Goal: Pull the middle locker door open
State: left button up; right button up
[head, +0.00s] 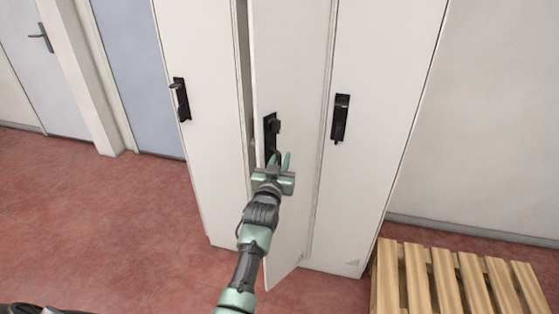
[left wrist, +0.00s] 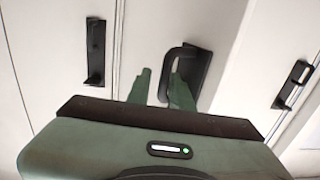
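The middle locker door (head: 290,75) is white and stands partly open. Its left edge is swung out towards me, with a dark gap beside the left door. Its black handle (head: 271,130) is on the left side of the door and shows as a loop in the left wrist view (left wrist: 205,68). My left gripper (head: 279,161) is at the lower end of this handle. Its two green fingers (left wrist: 160,84) are apart, with the handle's bar appearing between them; I cannot tell whether they touch it. My right gripper is out of view.
The left locker door (head: 200,60) and right locker door (head: 375,90) look shut, each with a black handle. A wooden pallet (head: 445,275) lies at the lower right. The red floor (head: 110,220) is clear to the left.

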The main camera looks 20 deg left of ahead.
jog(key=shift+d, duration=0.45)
pick_arm(q)
jog(key=shift+s+f, duration=0.1)
jog(key=shift+s+f, duration=0.1)
jog(key=shift+s, duration=0.2)
jog(key=v, duration=0.7)
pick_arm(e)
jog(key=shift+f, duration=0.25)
